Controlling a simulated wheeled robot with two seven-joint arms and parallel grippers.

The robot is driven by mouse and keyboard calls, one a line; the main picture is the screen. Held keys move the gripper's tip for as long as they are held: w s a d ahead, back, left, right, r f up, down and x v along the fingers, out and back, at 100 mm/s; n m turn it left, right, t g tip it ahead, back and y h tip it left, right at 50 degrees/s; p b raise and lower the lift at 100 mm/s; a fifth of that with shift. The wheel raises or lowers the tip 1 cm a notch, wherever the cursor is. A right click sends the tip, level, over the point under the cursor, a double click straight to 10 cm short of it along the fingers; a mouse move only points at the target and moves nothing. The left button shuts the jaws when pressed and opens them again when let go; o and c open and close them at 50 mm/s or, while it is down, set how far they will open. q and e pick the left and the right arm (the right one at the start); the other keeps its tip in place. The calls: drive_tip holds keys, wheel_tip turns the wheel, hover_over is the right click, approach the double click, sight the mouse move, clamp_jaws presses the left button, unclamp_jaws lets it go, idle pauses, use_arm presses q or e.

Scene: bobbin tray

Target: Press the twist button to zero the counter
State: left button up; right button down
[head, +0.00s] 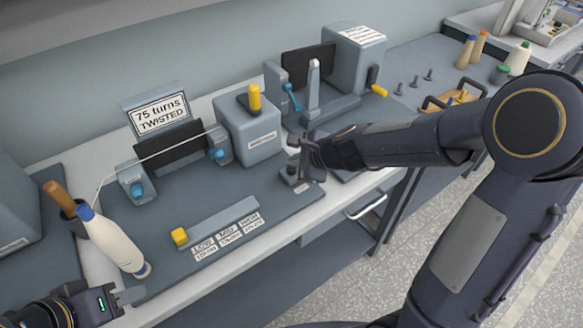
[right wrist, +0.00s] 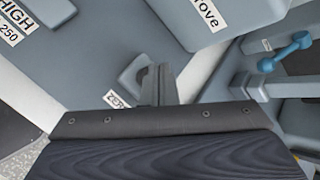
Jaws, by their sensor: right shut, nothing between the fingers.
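The counter display (head: 160,112) reads "75 turns TWISTED" and stands at the back of the left machine. The zero button (head: 289,173) is a small block at the right end of the grey deck, with a small label in front of it. In the right wrist view a label reading "ZE..." (right wrist: 115,98) lies beside its grey housing (right wrist: 132,76), partly hidden by my fingers. My right gripper (head: 297,148) is shut and empty, just above and behind the button; its fingers (right wrist: 160,80) overlap the housing. Contact cannot be told. My left gripper (head: 132,296) is at the lower left, away from the button.
A yellow-knobbed slider (head: 180,237) with LOW, MED and HIGH labels is at the deck's front. A grey box with a yellow lever (head: 254,97) stands behind my right gripper. The middle deck is clear.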

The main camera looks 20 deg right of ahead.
sight(295, 171)
drive_tip(key=shift+f+b, duration=0.5)
idle(0.5)
drive_tip(key=shift+r, duration=0.1)
drive_tip(key=shift+r+p, duration=0.8)
drive_tip(key=shift+p, duration=0.1)
wheel_tip(295, 171, up, 5)
drive_tip(key=p, duration=0.5)
drive_tip(key=shift+r, duration=0.15)
idle(0.5)
